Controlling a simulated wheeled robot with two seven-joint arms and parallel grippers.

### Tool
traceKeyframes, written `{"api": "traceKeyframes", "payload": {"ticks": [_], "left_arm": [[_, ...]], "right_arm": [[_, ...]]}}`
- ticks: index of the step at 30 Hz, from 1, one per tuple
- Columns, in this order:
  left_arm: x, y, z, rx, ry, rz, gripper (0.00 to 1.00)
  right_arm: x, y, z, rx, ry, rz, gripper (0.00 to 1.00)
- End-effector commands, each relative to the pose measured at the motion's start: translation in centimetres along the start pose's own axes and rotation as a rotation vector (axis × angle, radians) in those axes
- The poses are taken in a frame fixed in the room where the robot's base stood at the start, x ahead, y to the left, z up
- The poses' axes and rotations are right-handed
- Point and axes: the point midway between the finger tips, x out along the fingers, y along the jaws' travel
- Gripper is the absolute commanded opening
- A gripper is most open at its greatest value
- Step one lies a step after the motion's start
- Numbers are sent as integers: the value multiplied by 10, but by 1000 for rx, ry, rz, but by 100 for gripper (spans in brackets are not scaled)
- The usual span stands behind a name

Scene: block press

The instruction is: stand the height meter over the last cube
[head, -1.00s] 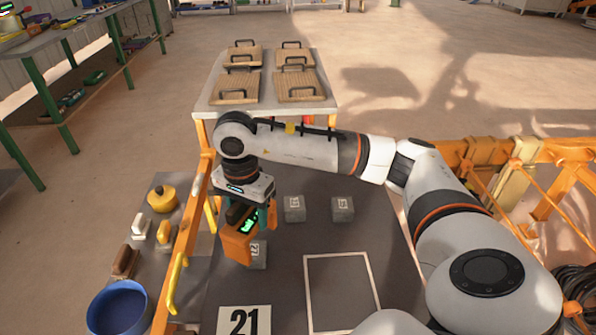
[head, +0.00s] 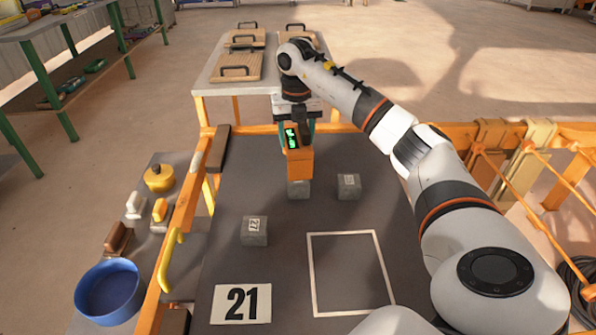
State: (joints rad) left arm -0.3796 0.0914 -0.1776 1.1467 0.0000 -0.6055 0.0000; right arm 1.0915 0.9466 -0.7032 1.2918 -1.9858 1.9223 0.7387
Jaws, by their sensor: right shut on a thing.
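The height meter (head: 299,163) is an orange device with a green-lit display, upright in the head view. My right gripper (head: 296,122) is shut on its upper part, partly hidden by the wrist. The meter overlaps the middle grey cube (head: 299,189) and hides its upper part; I cannot tell whether they touch. A second grey cube (head: 349,187) with a printed label sits to the right. A third labelled grey cube (head: 254,231) sits nearer, to the left. My left gripper is not in view.
The dark tabletop carries a white-outlined square (head: 350,274), empty, and a card (head: 241,304) reading 21. A side shelf at left holds a blue bowl (head: 108,291), a yellow round pot (head: 159,179) and small blocks. A table (head: 215,84) with handled wooden boards stands behind.

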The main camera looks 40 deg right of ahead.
Motion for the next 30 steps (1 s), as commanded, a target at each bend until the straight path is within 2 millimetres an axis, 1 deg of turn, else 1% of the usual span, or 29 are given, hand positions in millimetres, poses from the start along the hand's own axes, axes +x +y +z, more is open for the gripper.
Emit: {"api": "traceKeyframes", "payload": {"ticks": [2,4,9,11,17,24,30], "left_arm": [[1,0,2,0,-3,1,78],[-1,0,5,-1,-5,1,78],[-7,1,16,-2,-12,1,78],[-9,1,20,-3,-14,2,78],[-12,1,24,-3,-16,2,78],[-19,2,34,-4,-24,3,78],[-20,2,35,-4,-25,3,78]], "right_arm": [[3,3,-2,45,1,-2,17],[12,4,-2,64,0,-1,17],[45,4,-2,67,-1,1,17],[54,4,-2,66,-1,0,17],[69,4,-2,64,1,-2,17],[100,4,-2,65,0,-1,17],[100,4,-3,64,2,-2,17]]}}
